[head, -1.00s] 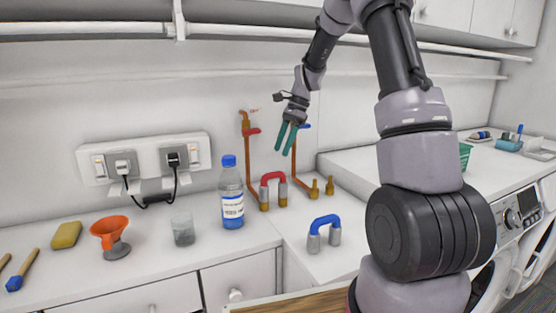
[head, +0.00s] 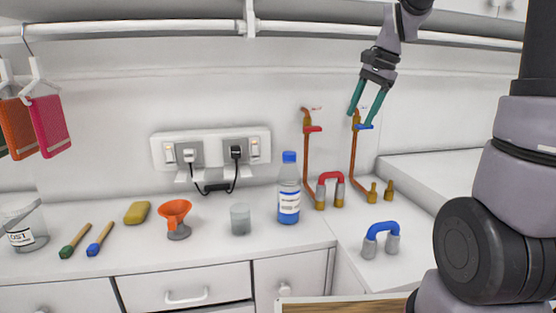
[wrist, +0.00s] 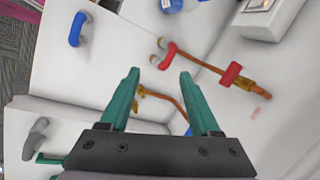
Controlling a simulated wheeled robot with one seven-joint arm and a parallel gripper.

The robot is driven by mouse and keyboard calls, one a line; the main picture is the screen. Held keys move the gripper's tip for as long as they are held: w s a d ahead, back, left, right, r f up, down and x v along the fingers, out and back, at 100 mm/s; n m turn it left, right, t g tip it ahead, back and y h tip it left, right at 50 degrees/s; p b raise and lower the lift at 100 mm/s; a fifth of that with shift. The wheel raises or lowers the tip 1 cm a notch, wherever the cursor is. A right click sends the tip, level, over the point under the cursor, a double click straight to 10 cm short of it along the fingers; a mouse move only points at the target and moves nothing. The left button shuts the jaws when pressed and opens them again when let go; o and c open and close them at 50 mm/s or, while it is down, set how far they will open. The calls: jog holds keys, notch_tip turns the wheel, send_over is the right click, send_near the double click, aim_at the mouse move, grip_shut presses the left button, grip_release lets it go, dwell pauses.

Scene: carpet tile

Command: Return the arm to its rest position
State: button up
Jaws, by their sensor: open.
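My gripper (head: 366,106) is raised at the upper right of the head view, in front of the wall and the copper pipes. Its teal fingers are spread apart with nothing between them. In the wrist view the two fingers (wrist: 158,85) also stand apart and empty, above the counter. My arm runs up the right side of the head view, and its upper part is cut off by the frame's top edge.
Copper pipes with a red valve (head: 312,129) and a blue valve (head: 364,127) rise behind the counter. A rail (head: 130,30) runs above.

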jog(key=s+r+n+t, duration=0.2)
jog(key=s+n, duration=0.1)
jog(key=s, duration=0.6)
jog(key=s+d+r+n+t+h, duration=0.1)
jog(key=s+r+n+t, duration=0.1)
jog(key=s, duration=0.7)
jog(key=shift+s+d+r+n+t, duration=0.2)
jog(key=shift+n+t, duration=0.3)
jog(key=shift+n, duration=0.5)
